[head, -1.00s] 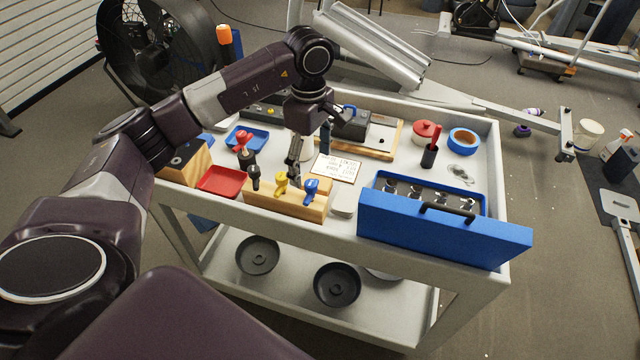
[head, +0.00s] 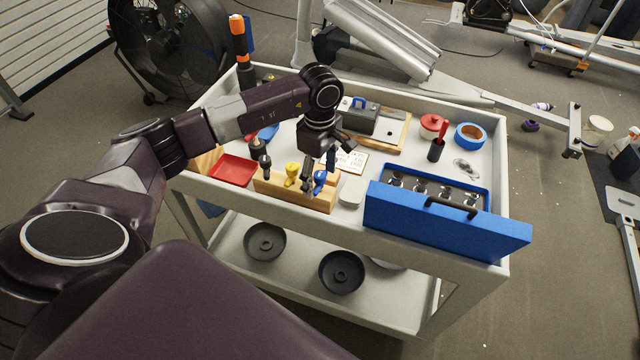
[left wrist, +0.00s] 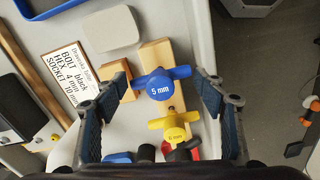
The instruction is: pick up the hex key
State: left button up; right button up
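Three hex keys with T-handles stand in a wooden block (head: 300,196) on the cart's near side. The blue one (head: 319,182) is at the right end, the yellow one (head: 291,173) in the middle, the black one (head: 265,163) at the left. In the left wrist view the blue handle (left wrist: 162,84) reads 5 mm and the yellow handle (left wrist: 175,131) reads 6 mm. My left gripper (head: 318,168) is open, pointing down over the blue handle, with its fingers (left wrist: 165,98) on either side of it. My right gripper is out of view.
A card (head: 351,161) reads bolt black, hex 4 mm, socket 10 mm. A grey pad (head: 351,190) and a blue socket case (head: 440,226) are right of the block. A red tray (head: 233,169) is at left. The cart (head: 484,105) has raised edges.

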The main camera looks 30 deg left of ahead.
pick_arm(q)
jog(key=c, duration=0.8)
jog(key=shift+o, duration=0.2)
jog(key=shift+r, duration=0.15)
notch_tip(320, 180, up, 20)
jog(key=b, duration=0.2)
